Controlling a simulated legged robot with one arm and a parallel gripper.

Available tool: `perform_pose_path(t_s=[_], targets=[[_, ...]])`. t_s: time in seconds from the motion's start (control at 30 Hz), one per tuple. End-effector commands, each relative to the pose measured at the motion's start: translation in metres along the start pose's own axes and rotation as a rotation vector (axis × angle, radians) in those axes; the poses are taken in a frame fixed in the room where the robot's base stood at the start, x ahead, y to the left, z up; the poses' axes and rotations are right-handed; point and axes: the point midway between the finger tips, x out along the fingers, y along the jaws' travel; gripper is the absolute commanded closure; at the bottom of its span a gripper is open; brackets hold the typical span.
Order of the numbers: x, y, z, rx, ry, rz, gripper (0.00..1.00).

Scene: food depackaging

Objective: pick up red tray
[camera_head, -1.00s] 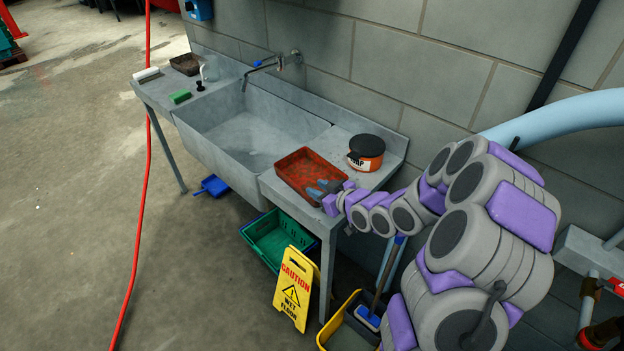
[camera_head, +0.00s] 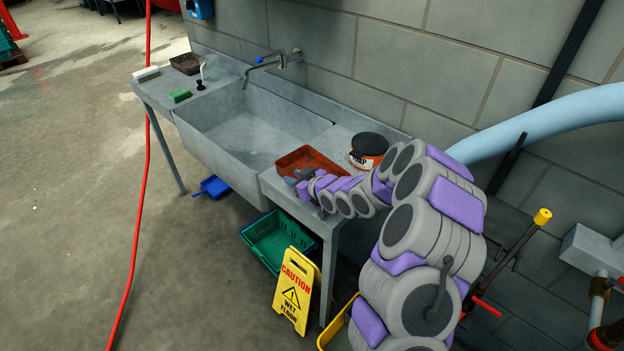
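The red tray (camera_head: 300,158) is a shallow, rust-red rectangular tray on the right-hand worktop of the sink unit. Its near part is hidden behind my gripper and wrist. My gripper (camera_head: 293,183) is at the tray's near left edge, by the front of the worktop. Its two grey fingers look apart, and I see nothing held between them. I cannot tell whether a finger touches the tray or whether the rim lies between the fingers.
A green crate (camera_head: 275,240) and yellow caution sign (camera_head: 297,288) stand below. The floor at left is mostly clear.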

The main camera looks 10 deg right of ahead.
Motion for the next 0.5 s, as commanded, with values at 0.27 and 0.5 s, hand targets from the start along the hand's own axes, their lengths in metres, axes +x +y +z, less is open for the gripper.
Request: perform_pose_path(t_s=[0.27,0.5], targets=[[0.024,0.001,0.000,0.001,0.002,0.002,0.67],[0.024,0.001,0.000,0.001,0.002,0.002,0.69]])
